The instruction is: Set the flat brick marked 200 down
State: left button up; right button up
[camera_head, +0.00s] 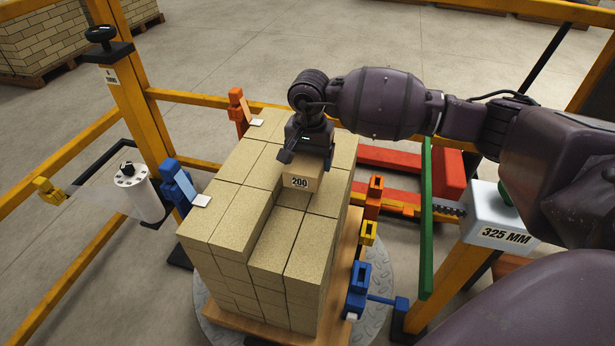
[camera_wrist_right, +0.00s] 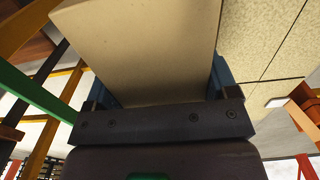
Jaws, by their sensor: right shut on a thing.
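The flat brick marked 200 (camera_head: 300,183) is tan, with its label on the side facing me. My right gripper (camera_head: 306,152) is above it and shut on it. The brick is over the middle-to-far part of a stack of tan bricks (camera_head: 240,213); I cannot tell if it touches the bricks below. In the right wrist view the brick (camera_wrist_right: 140,45) fills the space between the two fingers of my right gripper (camera_wrist_right: 158,88), with stack bricks (camera_wrist_right: 265,40) to its right. My left gripper is not in view.
The stack stands on a wooden board (camera_head: 237,318) over a round metal plate (camera_head: 207,325). Blue (camera_head: 357,288), orange and yellow clamps stand around it. A green bar (camera_head: 427,215) and a box marked 325 MM (camera_head: 497,220) are at right. Yellow rails frame the area.

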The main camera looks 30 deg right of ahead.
notch_tip(320, 180, down, 5)
jog(key=shift+f+b, duration=0.15)
jog(key=shift+b, duration=0.3)
jog(key=shift+f, duration=0.3)
jog(key=o, duration=0.6)
jog(key=shift+f, duration=0.1)
notch_tip(320, 180, up, 11)
jog(key=shift+r+p, duration=0.1)
jog(key=shift+p, duration=0.8)
jog(key=shift+r, duration=0.5)
